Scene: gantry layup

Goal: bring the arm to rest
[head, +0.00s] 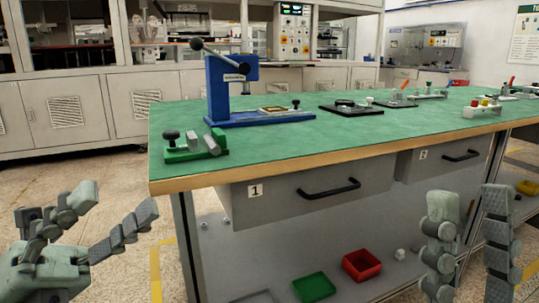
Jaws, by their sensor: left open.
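My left gripper (119,202) is at the lower left, in front of and to the left of the workbench (290,160). Its fingers are spread and nothing is between them. My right gripper (469,200) is at the lower right, in front of the bench. Its two fingers point up and stand apart, with nothing seen held between them. Its palm is below the picture's edge.
The green bench top carries a blue lever press (232,90), a green clamp fixture (195,146) and several small fixtures farther right. Drawers (300,190) front the bench. A red bin (361,265) and a green tray (314,287) sit on the lower shelf. Floor is clear at left.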

